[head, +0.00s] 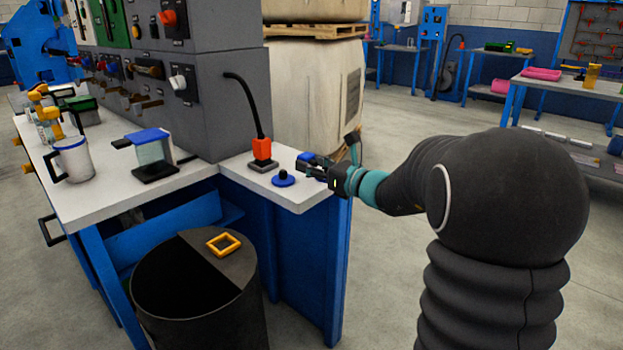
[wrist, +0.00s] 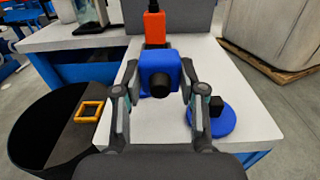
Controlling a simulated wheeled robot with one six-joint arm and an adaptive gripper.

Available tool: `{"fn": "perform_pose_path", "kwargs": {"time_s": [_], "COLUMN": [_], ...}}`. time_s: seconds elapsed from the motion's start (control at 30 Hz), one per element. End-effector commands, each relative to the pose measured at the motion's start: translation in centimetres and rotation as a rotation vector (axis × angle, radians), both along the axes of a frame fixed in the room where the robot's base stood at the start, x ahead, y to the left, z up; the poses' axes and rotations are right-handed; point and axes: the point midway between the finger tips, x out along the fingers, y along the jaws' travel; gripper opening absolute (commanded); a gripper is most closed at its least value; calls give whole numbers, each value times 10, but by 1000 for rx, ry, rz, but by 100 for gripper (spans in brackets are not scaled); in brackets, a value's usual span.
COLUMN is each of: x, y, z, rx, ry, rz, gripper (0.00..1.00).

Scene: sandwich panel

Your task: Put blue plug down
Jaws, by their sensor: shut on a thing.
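My gripper (head: 318,170) is over the right end of the white bench, and its fingers are closed on the sides of the blue plug (wrist: 160,74). In the wrist view the plug sits between the fingertips, its round black end facing the camera. In the head view the blue plug (head: 305,158) is partly hidden by the gripper. Whether the plug touches the bench top is hard to tell.
A blue disc with a black knob (wrist: 212,120) lies right of the plug in the wrist view. An orange plug (head: 262,149) with a black cable stands in a grey base behind. The white bench top (head: 240,172) is clear around them. A black bin (head: 190,318) stands in front, with a yellow square ring (head: 223,243).

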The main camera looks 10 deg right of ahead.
Motion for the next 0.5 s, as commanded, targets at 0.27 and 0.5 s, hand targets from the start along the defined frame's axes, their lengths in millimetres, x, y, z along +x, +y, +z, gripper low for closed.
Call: {"fn": "perform_pose_path", "kwargs": {"time_s": [0.27, 0.5], "x": [0, 0], "y": [0, -1], "z": [-35, -38], "rx": [2, 0], "ry": [3, 0], "rz": [0, 0], "gripper": [0, 0]}}
